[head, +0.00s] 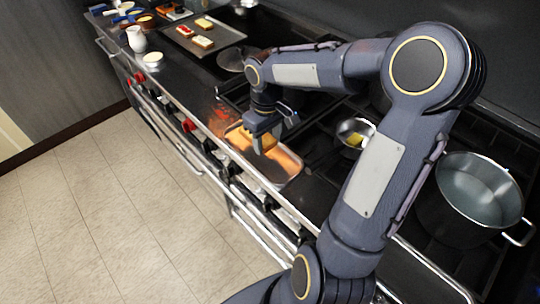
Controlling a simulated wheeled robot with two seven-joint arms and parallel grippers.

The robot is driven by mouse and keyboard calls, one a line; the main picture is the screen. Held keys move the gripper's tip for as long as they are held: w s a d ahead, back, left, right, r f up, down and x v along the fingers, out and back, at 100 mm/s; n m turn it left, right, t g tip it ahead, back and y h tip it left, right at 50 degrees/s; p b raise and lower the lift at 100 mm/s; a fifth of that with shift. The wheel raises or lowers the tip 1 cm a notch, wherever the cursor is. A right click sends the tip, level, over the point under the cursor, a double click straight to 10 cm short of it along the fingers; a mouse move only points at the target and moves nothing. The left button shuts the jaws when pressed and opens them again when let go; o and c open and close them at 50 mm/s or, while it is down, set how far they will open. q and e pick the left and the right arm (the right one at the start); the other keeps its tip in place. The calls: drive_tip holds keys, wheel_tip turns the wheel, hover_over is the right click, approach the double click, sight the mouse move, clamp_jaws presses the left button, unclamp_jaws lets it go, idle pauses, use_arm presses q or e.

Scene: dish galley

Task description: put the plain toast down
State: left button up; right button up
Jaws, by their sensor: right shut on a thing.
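My right gripper (262,144) is low over the front edge of the dark stove top, shut on the plain toast (283,161). The toast shows as an orange-brown patch under and beside the fingers. It lies over or in a shallow shiny tray (292,180); I cannot tell whether it touches it. The fingers hide part of the toast. My left gripper is out of view.
A grey tray (228,33) at the back left holds several topped toast slices (203,42). A white jug (136,39) and a small bowl (153,60) stand near the counter's left edge. A small pan (346,130) and a large pot (455,222) stand right of the gripper.

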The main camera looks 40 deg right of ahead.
sight(270, 150)
drive_tip(key=shift+s+d+f+b, duration=0.1)
drive_tip(key=shift+s+f+b, duration=0.1)
drive_tip(key=shift+f+b, duration=0.15)
drive_tip(key=f+b, duration=0.2)
drive_tip(key=f, duration=0.1)
drive_tip(key=shift+s+f+b, duration=0.2)
drive_tip(key=shift+f+b, duration=0.05)
drive_tip(key=shift+b, duration=0.1)
drive_tip(key=shift+r, duration=0.15)
drive_tip(key=o, duration=0.8)
